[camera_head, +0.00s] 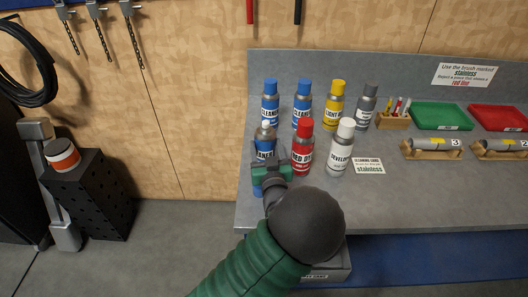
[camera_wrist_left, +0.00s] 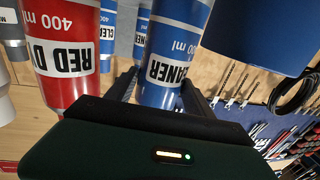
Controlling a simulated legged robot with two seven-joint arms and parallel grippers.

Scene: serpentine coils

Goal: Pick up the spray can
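Several spray cans stand on the grey bench. My left gripper (camera_head: 272,172) is at the front-left blue cleaner can (camera_head: 265,145), whose lower part it hides in the head view. In the left wrist view, upside down, the blue cleaner can (camera_wrist_left: 172,50) shows between the two fingers (camera_wrist_left: 158,82). They look open on either side of it; contact is not clear. A red can (camera_head: 302,150) stands close to the right and also shows in the wrist view (camera_wrist_left: 65,50). A white developer can (camera_head: 341,150) is beyond it. My right gripper is not in view.
Behind are two blue cans (camera_head: 270,102) (camera_head: 302,106), a yellow can (camera_head: 334,106) and a grey can (camera_head: 364,106). A large blue shape (camera_wrist_left: 258,30) is close by in the wrist view. Green (camera_head: 440,117) and red (camera_head: 498,119) trays are right.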

